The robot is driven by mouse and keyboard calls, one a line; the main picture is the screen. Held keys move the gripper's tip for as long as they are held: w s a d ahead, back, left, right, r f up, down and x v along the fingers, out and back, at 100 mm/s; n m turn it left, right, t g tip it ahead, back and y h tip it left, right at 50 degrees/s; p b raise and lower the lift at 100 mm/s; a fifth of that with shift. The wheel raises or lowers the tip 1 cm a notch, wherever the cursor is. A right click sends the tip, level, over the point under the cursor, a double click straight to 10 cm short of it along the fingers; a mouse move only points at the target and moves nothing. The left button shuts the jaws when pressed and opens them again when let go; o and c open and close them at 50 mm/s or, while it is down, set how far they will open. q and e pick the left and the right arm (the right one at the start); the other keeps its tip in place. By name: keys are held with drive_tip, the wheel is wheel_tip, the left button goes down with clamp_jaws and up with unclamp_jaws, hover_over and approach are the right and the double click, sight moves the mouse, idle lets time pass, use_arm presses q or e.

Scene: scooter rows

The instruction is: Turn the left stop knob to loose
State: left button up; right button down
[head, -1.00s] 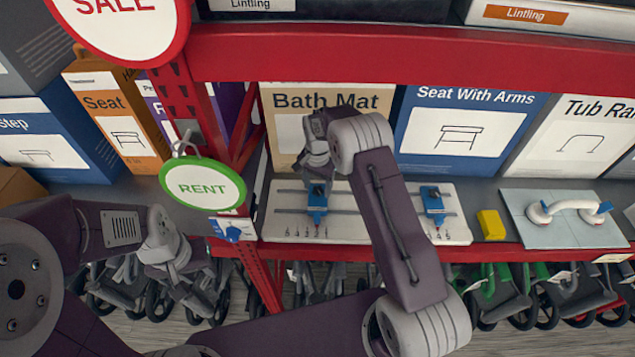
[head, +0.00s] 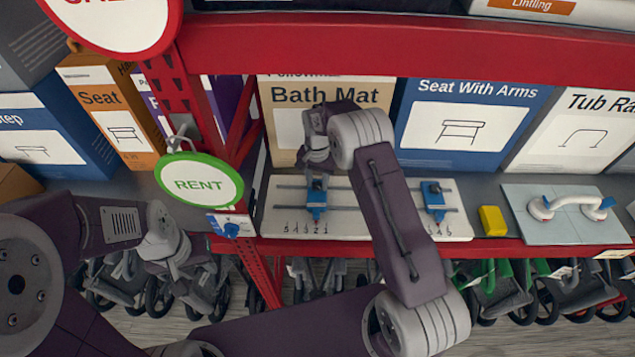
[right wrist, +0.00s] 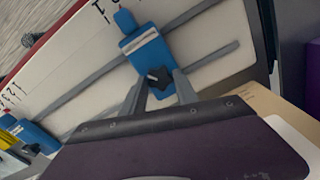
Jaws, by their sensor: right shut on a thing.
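The left stop (head: 316,205) is a blue block on two grey rails of a white board (head: 345,228) on the shelf. In the right wrist view the left stop (right wrist: 140,40) carries a dark star-shaped knob (right wrist: 158,76). My right gripper (right wrist: 160,88) is shut on this knob, a finger on each side. In the head view my right gripper (head: 318,174) reaches down over the left stop and hides part of it. The right stop (head: 434,200) sits further along the rails. My left gripper (head: 188,283) hangs low at the left, apart from the board; its fingers are unclear.
A yellow block (head: 492,221) and a grab handle on a grey plate (head: 560,225) lie to the right. Boxes stand behind the board, including Bath Mat (head: 330,95). A red post (head: 185,100) and a green-rimmed RENT tag (head: 200,182) stand left of it. Wheeled scooters or walkers fill the space below.

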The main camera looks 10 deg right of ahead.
drive_tip(key=n+b, duration=0.1)
drive_tip(key=n, duration=0.3)
drive_tip(key=shift+n+b, duration=0.3)
drive_tip(key=shift+b, duration=0.05)
drive_tip(key=n+b, duration=0.1)
drive_tip(key=n, duration=0.3)
drive_tip(key=shift+r+n, duration=0.1)
drive_tip(key=shift+n, duration=0.2)
drive_tip(key=n, duration=0.5)
drive_tip(key=shift+w+b, duration=0.1)
drive_tip(key=shift+b, duration=0.3)
drive_tip(key=n, duration=0.5)
drive_tip(key=shift+r, duration=0.15)
drive_tip(key=shift+n, duration=0.4)
drive_tip(key=c, duration=0.9)
unclamp_jaws()
drive_tip(key=shift+c, duration=0.2)
